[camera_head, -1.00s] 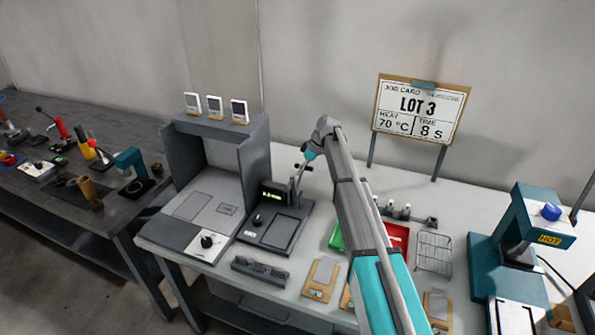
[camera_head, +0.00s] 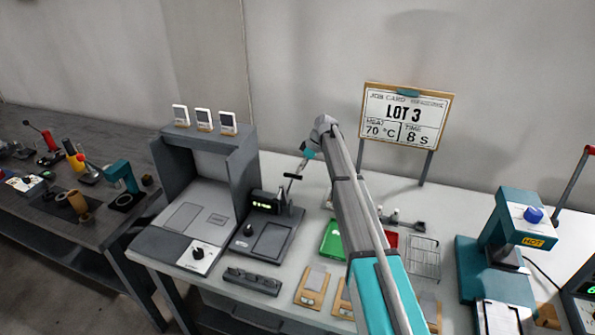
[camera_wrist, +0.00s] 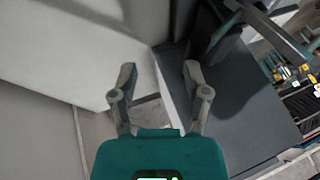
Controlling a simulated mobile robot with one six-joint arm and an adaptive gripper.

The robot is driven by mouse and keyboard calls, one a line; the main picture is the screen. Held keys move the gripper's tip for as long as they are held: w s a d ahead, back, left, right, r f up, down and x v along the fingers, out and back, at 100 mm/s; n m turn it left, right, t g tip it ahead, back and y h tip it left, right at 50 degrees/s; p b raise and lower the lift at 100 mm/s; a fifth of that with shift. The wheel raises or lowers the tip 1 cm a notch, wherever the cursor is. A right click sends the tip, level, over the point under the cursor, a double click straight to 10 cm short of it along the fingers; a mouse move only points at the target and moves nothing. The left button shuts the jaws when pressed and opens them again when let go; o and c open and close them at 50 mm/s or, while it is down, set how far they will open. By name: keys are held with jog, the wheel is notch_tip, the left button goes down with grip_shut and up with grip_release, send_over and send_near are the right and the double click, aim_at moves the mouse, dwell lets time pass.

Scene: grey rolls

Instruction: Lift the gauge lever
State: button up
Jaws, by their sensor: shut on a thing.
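The gauge (camera_head: 272,236) is a dark box with a lit green display (camera_head: 265,206) and a flat plate, standing on the bench left of my arm. Its lever (camera_head: 290,192) rises at the back right of the gauge and ends in a short dark crossbar. My gripper (camera_head: 298,171) is at the top of the lever, shut on it near the crossbar. In the wrist view my gripper (camera_wrist: 158,76) shows its two fingers apart, and I cannot make out the lever between them. The exact contact is too small to see in the head view.
A grey open-fronted booth (camera_head: 205,190) with several small white displays on top stands left of the gauge. A dark fixture (camera_head: 252,281) lies in front. A green tray (camera_head: 333,241), red tray (camera_head: 391,240) and wire rack (camera_head: 423,256) are to the right.

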jog(key=w+d+r+p, duration=0.4)
jog(key=w+d, duration=0.2)
jog(key=shift+w, duration=0.25)
dwell(1.3)
dwell(0.4)
jog(key=s+d+m+h, duration=0.2)
jog(key=s+d+m, duration=0.1)
jog(key=s, duration=1.2)
jog(key=s+d+f+m+t+h, duration=0.1)
jog(key=s+m, duration=0.5)
jog(key=s, duration=0.9)
jog(key=s+d+f+m+h, duration=0.1)
jog(key=s+d+m, duration=0.3)
jog(key=s, duration=1.2)
jog(key=shift+d+f+t+h, duration=0.2)
jog(key=shift+d+t+h, duration=0.2)
jog(key=shift+d+h, duration=0.5)
